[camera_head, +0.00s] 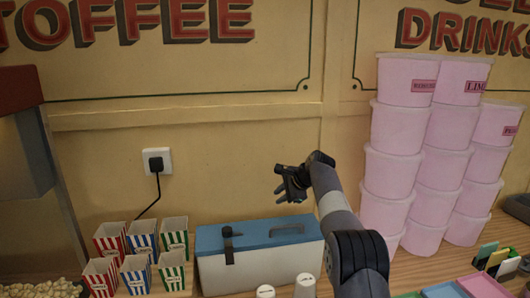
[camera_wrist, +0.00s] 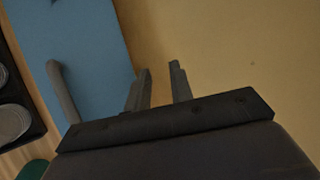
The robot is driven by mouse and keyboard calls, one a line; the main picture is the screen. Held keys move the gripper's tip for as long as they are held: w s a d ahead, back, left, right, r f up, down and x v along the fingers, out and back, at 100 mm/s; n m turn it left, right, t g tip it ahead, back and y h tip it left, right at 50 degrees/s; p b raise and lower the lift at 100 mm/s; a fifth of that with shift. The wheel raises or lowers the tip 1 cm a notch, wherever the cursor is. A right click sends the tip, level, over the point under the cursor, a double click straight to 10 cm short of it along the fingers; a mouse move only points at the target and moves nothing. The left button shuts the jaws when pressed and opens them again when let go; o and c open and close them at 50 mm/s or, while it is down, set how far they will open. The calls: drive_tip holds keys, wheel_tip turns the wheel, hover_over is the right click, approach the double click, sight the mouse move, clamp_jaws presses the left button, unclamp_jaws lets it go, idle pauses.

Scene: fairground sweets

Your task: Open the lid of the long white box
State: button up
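The long white box (camera_head: 262,270) stands against the wall in the head view, with a blue lid (camera_head: 260,232) lying shut on top.
Several striped popcorn cartons (camera_head: 136,262) stand left of the box. Stacked pink tubs (camera_head: 392,165) stand close on its right. Two white cylinders (camera_head: 306,285) stand before its front. A wall socket (camera_head: 157,160) with a cable is behind the cartons.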

drive_tip(key=shift+s+d+t, duration=0.1)
drive_tip(key=shift+s+t, duration=0.2)
drive_tip(key=shift+s, duration=0.05)
drive_tip(key=shift+s, duration=0.1)
